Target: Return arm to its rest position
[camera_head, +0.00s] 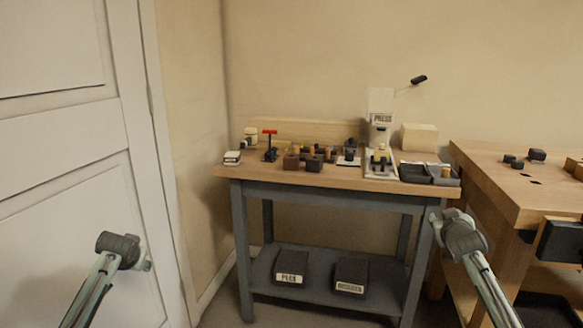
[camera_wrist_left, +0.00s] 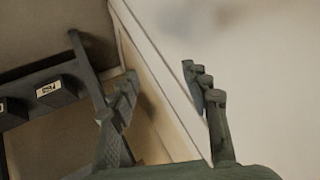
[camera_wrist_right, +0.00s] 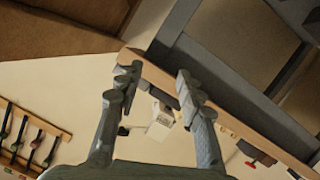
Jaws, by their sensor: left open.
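My left arm (camera_head: 100,285) comes in at the lower left of the head view, in front of the white door and away from the bench. My left gripper (camera_wrist_left: 161,88) shows in the left wrist view with its fingers spread and nothing between them. My right arm (camera_head: 485,285) comes in at the lower right of the head view, in front of the gap between the two benches. My right gripper (camera_wrist_right: 158,88) shows in the right wrist view with its fingers apart. No held object shows between them; the bench edge and press lie behind.
A grey-legged bench (camera_head: 340,183) carries a press (camera_head: 381,120), a red-handled tool (camera_head: 270,143), several small blocks and a dark tray (camera_head: 415,173). Its lower shelf (camera_head: 318,296) holds two labelled dark boxes. A wooden workbench (camera_head: 500,185) stands at right, a white door (camera_head: 60,150) at left.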

